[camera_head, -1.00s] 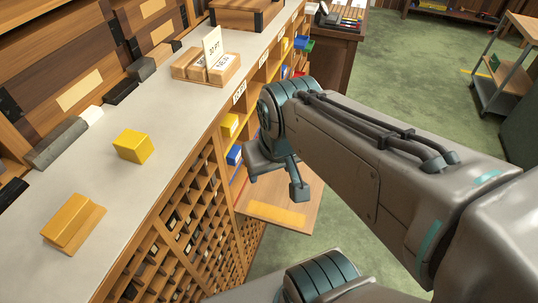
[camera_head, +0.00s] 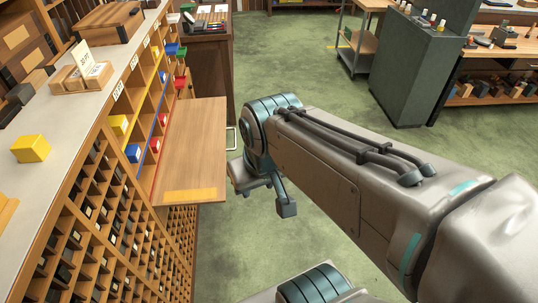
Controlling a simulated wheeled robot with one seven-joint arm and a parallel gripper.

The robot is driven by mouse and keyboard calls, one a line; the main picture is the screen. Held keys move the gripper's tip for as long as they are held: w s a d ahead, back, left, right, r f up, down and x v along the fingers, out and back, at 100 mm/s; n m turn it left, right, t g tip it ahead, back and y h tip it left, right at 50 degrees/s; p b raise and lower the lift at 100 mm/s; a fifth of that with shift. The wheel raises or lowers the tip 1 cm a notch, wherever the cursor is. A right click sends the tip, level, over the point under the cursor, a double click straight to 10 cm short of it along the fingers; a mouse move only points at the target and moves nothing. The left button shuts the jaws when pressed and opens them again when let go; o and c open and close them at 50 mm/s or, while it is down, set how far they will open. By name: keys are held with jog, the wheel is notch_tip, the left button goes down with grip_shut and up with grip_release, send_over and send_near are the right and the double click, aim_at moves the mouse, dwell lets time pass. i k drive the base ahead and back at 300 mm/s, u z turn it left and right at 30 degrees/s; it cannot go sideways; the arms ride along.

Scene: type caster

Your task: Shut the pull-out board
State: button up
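The pull-out board (camera_head: 195,140) is a flat wooden panel. It sticks out to the right from the shelf unit, below the counter, and has an orange-yellow strip (camera_head: 190,195) near its near edge. A pale loop (camera_head: 231,137), perhaps a handle, shows at its right edge. My gripper (camera_head: 262,198) hangs just right of the board's near right corner, apart from it in the picture. One finger points down; the other side is largely hidden by the hand, so its opening is unclear. I see nothing held in it.
The shelf unit (camera_head: 130,215) has small pigeonholes and colored boxes along the left. Its counter (camera_head: 50,115) holds a yellow block (camera_head: 31,148) and a wooden sign holder (camera_head: 82,76). Green floor (camera_head: 300,60) is open right of the board. A grey cabinet (camera_head: 420,70) stands farther right.

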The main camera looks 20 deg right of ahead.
aim_at(193, 170)
jog(key=u, duration=0.15)
jog(key=k, duration=0.25)
jog(key=z, duration=1.25)
jog(key=i, duration=0.7)
jog(key=u, duration=0.65)
jog(key=i, duration=0.75)
jog(key=z, duration=0.15)
jog(key=k, duration=0.65)
jog(key=u, duration=0.55)
